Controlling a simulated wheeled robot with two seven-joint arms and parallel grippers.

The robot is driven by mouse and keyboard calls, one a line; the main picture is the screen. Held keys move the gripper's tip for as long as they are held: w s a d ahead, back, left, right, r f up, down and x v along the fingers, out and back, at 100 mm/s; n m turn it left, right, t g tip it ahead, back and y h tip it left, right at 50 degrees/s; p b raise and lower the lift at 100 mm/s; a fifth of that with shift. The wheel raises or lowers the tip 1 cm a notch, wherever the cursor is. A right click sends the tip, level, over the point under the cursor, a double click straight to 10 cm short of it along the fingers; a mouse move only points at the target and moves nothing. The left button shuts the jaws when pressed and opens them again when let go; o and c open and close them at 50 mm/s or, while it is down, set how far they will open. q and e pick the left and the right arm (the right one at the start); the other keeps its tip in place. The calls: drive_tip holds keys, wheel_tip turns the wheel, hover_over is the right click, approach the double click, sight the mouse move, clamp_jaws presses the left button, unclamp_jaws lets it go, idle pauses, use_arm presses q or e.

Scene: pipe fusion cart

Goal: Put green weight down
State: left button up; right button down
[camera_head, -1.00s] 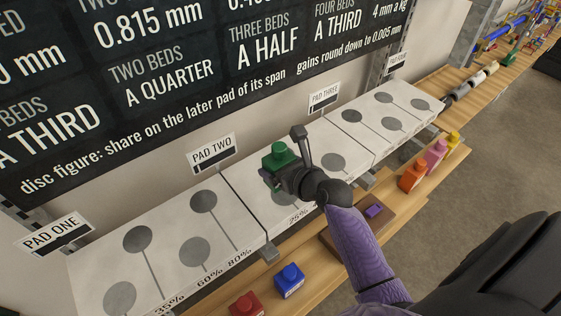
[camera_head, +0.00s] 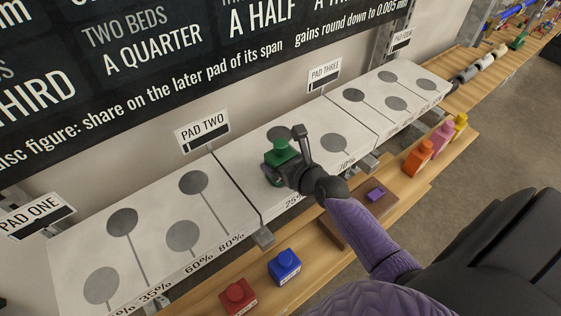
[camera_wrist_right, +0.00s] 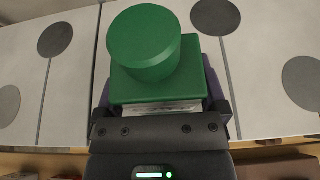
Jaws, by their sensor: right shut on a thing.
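The green weight (camera_head: 281,153) is a block with a round knob on top. My right gripper (camera_head: 288,166) is shut on it over the white board (camera_head: 240,160) between the PAD TWO (camera_head: 203,131) and PAD THREE (camera_head: 323,74) signs. A grey disc mark (camera_head: 280,132) shows partly behind the weight. In the right wrist view the weight (camera_wrist_right: 150,62) sits upright between the jaws, with white board and grey discs around it. Its underside is hidden, so I cannot tell whether it touches the board. My left gripper is out of view.
A wooden shelf (camera_head: 206,293) runs along the front, with a red block (camera_head: 237,295), a blue block (camera_head: 284,267), and orange (camera_head: 418,157), pink (camera_head: 441,138) and yellow (camera_head: 460,125) ones. A brown tray (camera_head: 379,206) holds a purple piece. Other disc marks on the boards are bare.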

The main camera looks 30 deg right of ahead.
drive_tip(key=shift+f, duration=0.15)
unclamp_jaws()
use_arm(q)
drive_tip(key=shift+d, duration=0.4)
use_arm(e)
drive_tip(key=shift+r, duration=0.3)
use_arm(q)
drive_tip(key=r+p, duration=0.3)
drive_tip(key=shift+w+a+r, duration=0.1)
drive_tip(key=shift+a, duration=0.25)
use_arm(e)
drive_tip(key=v, duration=1.2)
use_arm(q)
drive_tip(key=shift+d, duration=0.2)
use_arm(e)
drive_tip(key=shift+f, duration=0.2)
